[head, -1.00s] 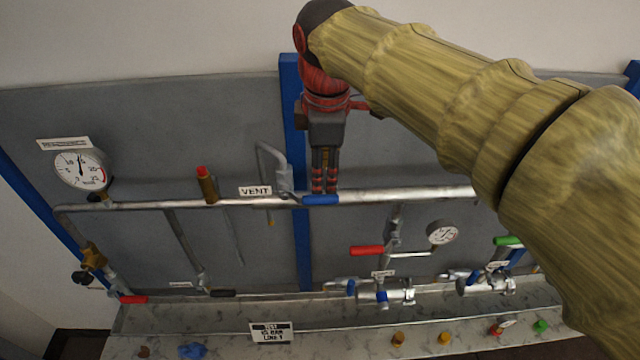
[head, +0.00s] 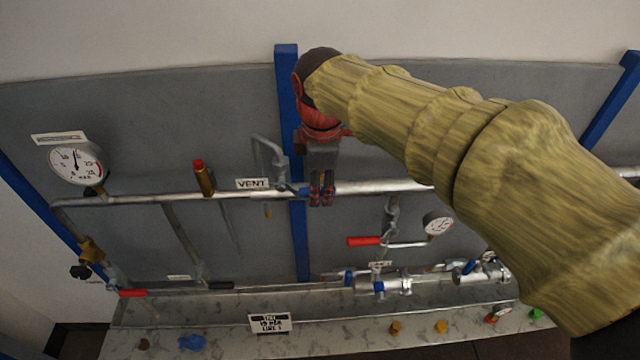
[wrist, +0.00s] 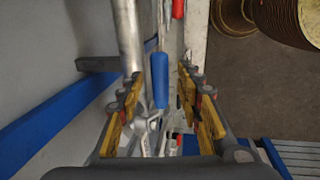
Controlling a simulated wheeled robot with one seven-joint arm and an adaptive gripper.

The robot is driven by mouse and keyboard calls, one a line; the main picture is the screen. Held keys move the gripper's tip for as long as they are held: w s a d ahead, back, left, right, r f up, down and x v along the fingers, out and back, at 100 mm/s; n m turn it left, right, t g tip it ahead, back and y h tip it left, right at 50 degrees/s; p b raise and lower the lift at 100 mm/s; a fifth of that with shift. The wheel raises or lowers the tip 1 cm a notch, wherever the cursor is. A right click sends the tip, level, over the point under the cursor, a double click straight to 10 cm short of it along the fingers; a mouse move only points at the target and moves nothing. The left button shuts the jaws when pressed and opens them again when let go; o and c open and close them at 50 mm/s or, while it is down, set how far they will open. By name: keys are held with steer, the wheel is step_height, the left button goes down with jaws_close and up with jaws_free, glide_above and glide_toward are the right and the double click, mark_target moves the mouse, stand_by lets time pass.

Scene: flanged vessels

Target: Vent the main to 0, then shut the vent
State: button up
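The main's gauge (head: 77,163) is at the far left in the head view, its needle pointing roughly straight up, well off zero. The VENT label (head: 253,184) hangs on the main pipe (head: 150,199), left of the vent valve. The vent's blue lever (head: 303,190) lies along the pipe in the head view, partly hidden by my gripper (head: 321,200). In the wrist view the blue lever (wrist: 160,80) shows between the two spread fingers of my gripper (wrist: 161,88). There is a visible gap on both sides, so it is not gripped.
A brass relief valve with a red cap (head: 203,178) stands on the pipe left of the label. A red lever (head: 364,241) and a second gauge (head: 437,223) sit below right. A blue post (head: 288,120) stands behind my gripper.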

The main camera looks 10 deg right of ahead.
steer(key=shift+c, duration=1)
jaws_close()
